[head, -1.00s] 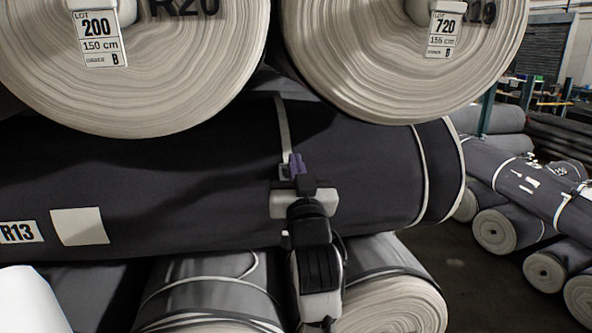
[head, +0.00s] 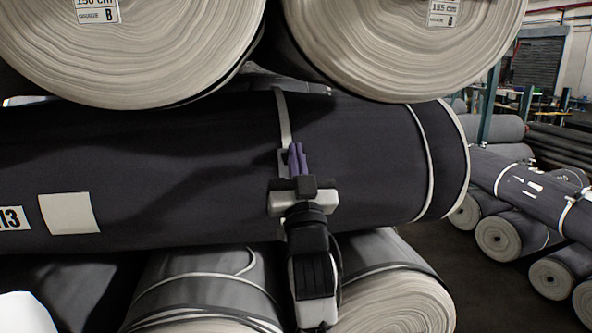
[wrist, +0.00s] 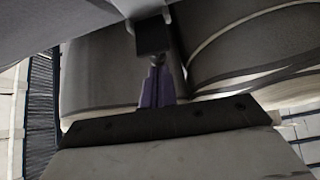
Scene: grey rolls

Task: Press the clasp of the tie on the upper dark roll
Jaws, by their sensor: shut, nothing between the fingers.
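The upper dark roll (head: 180,160) lies across the head view, under two pale-ended rolls. A narrow grey tie (head: 284,118) runs down its face towards my gripper.
Two large rolls (head: 130,50) (head: 400,45) overhang the dark roll. Grey rolls (head: 205,285) lie below it, close to my wrist. A white card (head: 69,213) is on the dark roll at left. More rolls (head: 530,190) and open floor (head: 445,255) are at right.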

